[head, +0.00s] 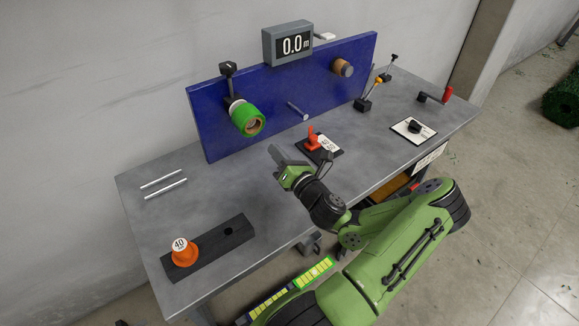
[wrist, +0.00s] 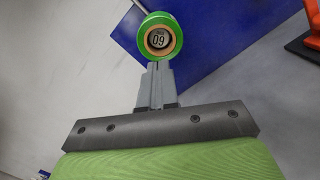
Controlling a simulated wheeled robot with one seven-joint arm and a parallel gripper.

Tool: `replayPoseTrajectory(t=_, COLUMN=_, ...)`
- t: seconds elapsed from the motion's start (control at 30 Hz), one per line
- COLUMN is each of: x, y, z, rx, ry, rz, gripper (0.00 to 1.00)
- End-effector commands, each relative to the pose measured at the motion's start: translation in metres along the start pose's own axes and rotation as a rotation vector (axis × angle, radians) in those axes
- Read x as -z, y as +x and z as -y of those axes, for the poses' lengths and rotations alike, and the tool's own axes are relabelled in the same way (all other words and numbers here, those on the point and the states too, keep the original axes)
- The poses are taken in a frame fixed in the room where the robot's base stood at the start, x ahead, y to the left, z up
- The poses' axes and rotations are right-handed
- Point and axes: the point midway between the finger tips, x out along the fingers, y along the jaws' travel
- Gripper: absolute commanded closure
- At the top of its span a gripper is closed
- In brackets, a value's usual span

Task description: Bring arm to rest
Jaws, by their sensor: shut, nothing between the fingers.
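My green arm reaches over the front of the grey workbench (head: 205,200) in the head view. My gripper (head: 274,152) is shut and empty, held above the bench in front of the blue panel (head: 285,90). In the wrist view my gripper (wrist: 156,68) shows its grey fingers together. In the head view the green spool (head: 246,116) sits on the left part of the panel, apart from my gripper.
A red clamp-like part (head: 312,139) stands right of my gripper. A red-handled crank (head: 436,96) is at far right.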

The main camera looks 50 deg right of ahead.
Motion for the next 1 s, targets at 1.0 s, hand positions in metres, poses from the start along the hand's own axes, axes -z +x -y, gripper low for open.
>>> replayPoseTrajectory(t=1.0, x=0.052, y=-0.056, z=-0.063, rx=-0.273, ry=-0.34, rz=-0.285, gripper=1.0)
